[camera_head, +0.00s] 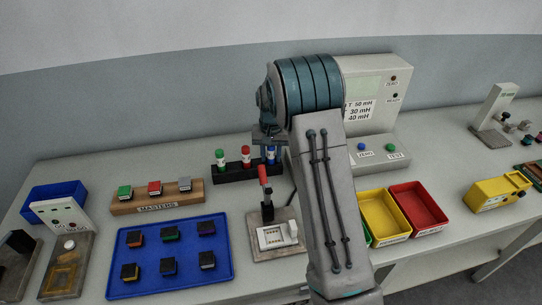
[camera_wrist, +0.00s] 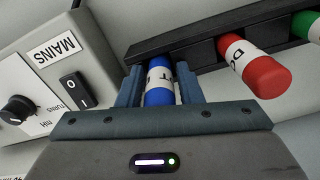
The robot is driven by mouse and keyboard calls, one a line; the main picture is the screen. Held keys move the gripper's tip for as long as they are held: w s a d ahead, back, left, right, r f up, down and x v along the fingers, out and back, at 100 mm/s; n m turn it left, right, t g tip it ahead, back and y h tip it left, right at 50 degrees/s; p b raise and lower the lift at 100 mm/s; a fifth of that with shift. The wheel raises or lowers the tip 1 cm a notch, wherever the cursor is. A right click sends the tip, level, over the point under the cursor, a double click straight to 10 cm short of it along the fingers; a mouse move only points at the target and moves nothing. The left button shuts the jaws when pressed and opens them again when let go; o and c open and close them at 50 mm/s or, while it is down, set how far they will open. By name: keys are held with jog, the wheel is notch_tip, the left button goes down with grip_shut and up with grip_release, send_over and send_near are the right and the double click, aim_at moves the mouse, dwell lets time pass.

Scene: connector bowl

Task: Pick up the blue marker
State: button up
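The blue marker (camera_head: 271,154) stands in the black rack (camera_head: 237,173), at the right end of a row with a red marker (camera_head: 246,156) and a green marker (camera_head: 220,157). My gripper (camera_head: 268,139) is right over the blue marker in the head view, partly hidden by my arm. In the wrist view the blue marker (camera_wrist: 159,82) lies between the two fingers of my gripper (camera_wrist: 160,78), one on each side. The fingers are close to its sides; I cannot tell whether they press on it. The red marker (camera_wrist: 253,68) is beside them.
A grey meter box (camera_head: 372,95) stands behind and right of the rack; its switch side (camera_wrist: 60,75) is close to my gripper. A blue tray (camera_head: 128,287), a wooden masters block (camera_head: 135,206) and yellow and red bins (camera_head: 417,207) stand nearer the front.

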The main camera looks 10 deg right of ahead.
grip_shut()
jog(key=shift+r, duration=0.15)
notch_tip(320, 180, up, 10)
jog(key=shift+f+b, duration=0.1)
jog(key=shift+b, duration=0.5)
jog(key=shift+c, duration=2)
grip_release()
